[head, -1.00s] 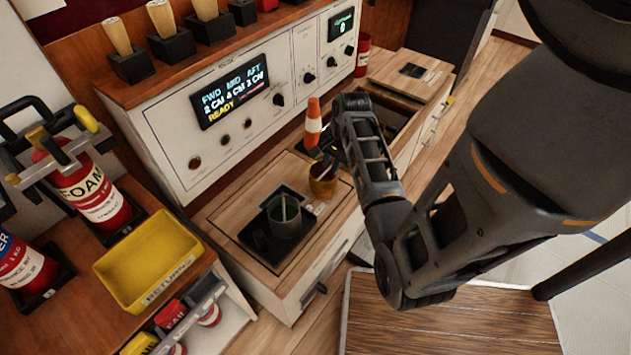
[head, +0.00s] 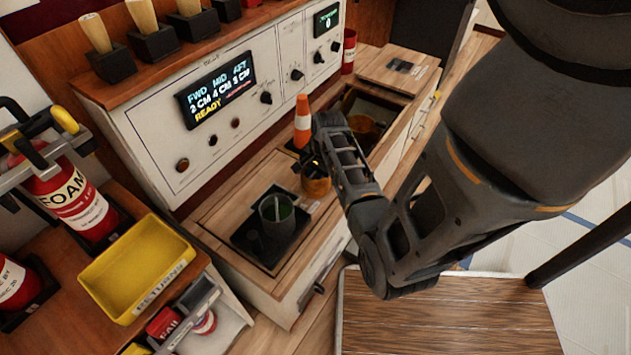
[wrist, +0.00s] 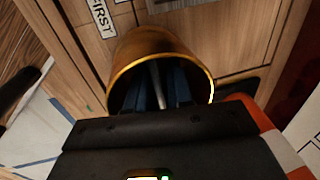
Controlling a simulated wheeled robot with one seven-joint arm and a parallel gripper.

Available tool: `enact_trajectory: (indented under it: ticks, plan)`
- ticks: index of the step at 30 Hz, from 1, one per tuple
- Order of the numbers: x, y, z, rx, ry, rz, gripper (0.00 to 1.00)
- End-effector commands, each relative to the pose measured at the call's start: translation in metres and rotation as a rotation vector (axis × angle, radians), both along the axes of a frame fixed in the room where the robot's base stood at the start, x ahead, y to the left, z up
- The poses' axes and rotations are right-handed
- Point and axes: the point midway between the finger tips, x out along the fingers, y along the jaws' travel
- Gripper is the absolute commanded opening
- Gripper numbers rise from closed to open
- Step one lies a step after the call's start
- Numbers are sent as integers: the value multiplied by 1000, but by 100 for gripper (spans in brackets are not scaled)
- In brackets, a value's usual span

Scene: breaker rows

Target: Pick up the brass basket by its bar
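The brass basket (head: 316,184) stands on the wooden counter beside a dark tray, just below the end of my arm. In the wrist view the round brass basket (wrist: 152,45) shows its open mouth, with a grey bar (wrist: 157,85) inside. My gripper (wrist: 158,92) reaches into the mouth with one bluish finger on each side of the bar. The fingers look open, with the bar between them; whether either touches it is hard to see. My gripper (head: 312,163) is mostly hidden by its own links in the head view.
A dark cup (head: 277,210) with a bar stands on the black tray to the left. An orange-and-white cone (head: 302,122) stands close behind the gripper. A control panel (head: 215,105) rises behind. A yellow returns tray (head: 135,262) is at left. A brass-coloured thing (head: 365,128) sits in the recess.

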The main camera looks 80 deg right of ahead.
Motion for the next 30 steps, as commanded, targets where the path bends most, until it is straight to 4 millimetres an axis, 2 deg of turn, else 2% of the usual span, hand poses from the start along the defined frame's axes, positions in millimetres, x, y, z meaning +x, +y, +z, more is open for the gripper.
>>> enact_trajectory:
  ticks: [5, 11, 30]
  plan:
    - [0, 0, 1, 0, 0, 0, 19]
    - [0, 0, 1, 0, 0, 0, 0]
    - [0, 0, 6, 0, -1, 0, 0]
